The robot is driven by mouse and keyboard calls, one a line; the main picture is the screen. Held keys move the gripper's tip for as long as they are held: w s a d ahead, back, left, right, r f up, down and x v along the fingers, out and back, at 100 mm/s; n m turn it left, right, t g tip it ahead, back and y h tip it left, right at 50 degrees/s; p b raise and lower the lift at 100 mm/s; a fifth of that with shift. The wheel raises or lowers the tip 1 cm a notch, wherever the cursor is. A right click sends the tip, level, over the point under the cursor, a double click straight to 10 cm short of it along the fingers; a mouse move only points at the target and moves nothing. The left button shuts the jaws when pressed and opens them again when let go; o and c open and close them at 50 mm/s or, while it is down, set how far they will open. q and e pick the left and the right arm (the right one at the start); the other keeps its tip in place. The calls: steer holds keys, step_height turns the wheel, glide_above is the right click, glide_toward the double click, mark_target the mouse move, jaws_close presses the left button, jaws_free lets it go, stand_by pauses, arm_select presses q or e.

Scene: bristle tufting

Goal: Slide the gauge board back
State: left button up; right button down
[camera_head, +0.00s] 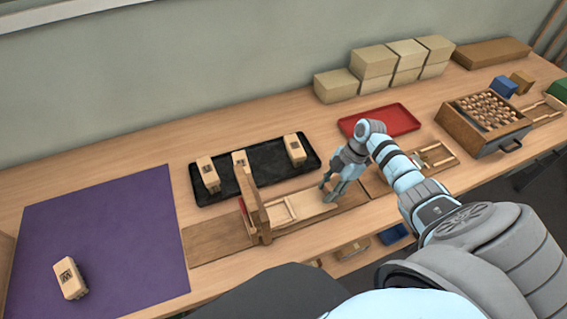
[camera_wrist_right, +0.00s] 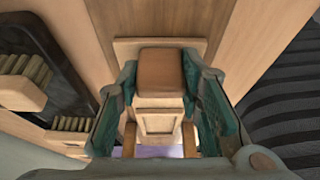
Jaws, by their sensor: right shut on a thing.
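The gauge board (camera_head: 312,208) is a pale wooden slide with a framed end, lying on a brown base board (camera_head: 215,241). An upright wooden gate (camera_head: 254,212) stands across its left part. My right gripper (camera_head: 328,190) is at the board's right end. In the right wrist view its two teal-padded fingers (camera_wrist_right: 163,104) are closed on both sides of a brown-topped block (camera_wrist_right: 161,72), which seems to be the board's grip. Pale wood (camera_wrist_right: 124,48) shows just beyond the block. My left gripper is not in view.
A black tray (camera_head: 222,193) with several brush blocks lies behind the gauge. A purple mat (camera_head: 110,225) with one block (camera_head: 70,279) is at left. A red tray (camera_head: 398,121), stacked pale boxes (camera_head: 373,62) and a wooden case (camera_head: 470,143) with several pieces stand right.

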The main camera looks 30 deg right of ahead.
steer(key=d+b, duration=0.2)
steer(key=d, duration=0.1)
steer(key=s+d+b, duration=0.1)
steer(key=d, duration=0.1)
steer(key=d+b, duration=0.2)
steer(key=d, duration=0.1)
steer(key=shift+s+d+f+b, duration=0.25)
steer(key=shift+s+d+b, duration=0.05)
steer(key=shift+b, duration=0.05)
steer(key=shift+s+d+r, duration=0.1)
steer(key=shift+d+r, duration=0.05)
steer(key=shift+d, duration=0.3)
steer(key=c, duration=1.1)
jaws_free()
steer(key=shift+d, duration=0.1)
steer(key=shift+d+r, duration=0.1)
steer(key=shift+r, duration=0.2)
steer(key=v, duration=1.1)
steer(key=shift+r, duration=0.25)
